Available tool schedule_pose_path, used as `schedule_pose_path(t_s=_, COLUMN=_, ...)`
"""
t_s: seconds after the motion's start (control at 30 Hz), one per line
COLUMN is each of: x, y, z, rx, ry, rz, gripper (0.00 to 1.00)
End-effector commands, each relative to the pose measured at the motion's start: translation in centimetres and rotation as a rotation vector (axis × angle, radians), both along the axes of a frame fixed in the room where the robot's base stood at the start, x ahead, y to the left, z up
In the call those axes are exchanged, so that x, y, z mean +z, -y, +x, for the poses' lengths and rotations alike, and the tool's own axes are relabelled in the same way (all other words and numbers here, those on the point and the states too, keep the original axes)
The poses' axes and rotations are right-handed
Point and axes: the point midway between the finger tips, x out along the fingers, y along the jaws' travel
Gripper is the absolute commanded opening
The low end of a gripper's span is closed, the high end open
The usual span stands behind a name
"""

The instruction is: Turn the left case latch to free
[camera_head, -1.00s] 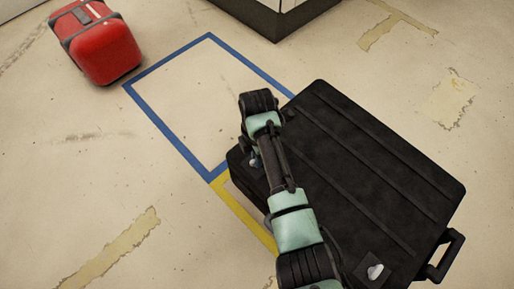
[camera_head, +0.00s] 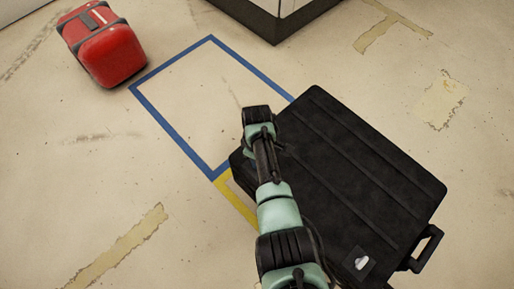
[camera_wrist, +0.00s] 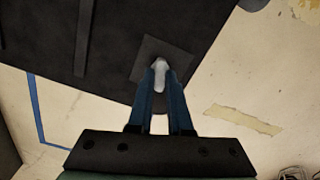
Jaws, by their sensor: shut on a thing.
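The black case (camera_head: 355,165) lies flat on the floor, mostly to the right of my arm in the head view. Its near left part is covered by my arm. In the wrist view, a pale latch (camera_wrist: 161,75) stands on a dark square plate (camera_wrist: 177,54) near the case's edge. My gripper (camera_wrist: 160,66) has its blue fingers closed on this latch from both sides. In the head view my arm hides the gripper and the left latch. The other pale latch (camera_head: 361,263) shows on its own plate at the case's near right.
A red case (camera_head: 106,50) lies at the upper left. Blue tape (camera_head: 170,120) outlines a bare floor area beyond the case, and yellow tape (camera_head: 236,203) runs along its near side. A dark-based block (camera_head: 275,22) stands at the top. A handle (camera_head: 428,248) sticks out at right.

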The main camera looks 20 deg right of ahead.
Motion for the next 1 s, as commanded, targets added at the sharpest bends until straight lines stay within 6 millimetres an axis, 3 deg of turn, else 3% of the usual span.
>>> schedule_pose_path(t_s=0.4, x=0.07, y=-0.03, z=0.01, rx=-0.263, ry=-0.001, rz=-0.001, gripper=0.00)
schedule_pose_path(t_s=1.0, x=0.02, y=-0.03, z=0.04, rx=-0.336, ry=0.001, rz=0.001, gripper=0.00)
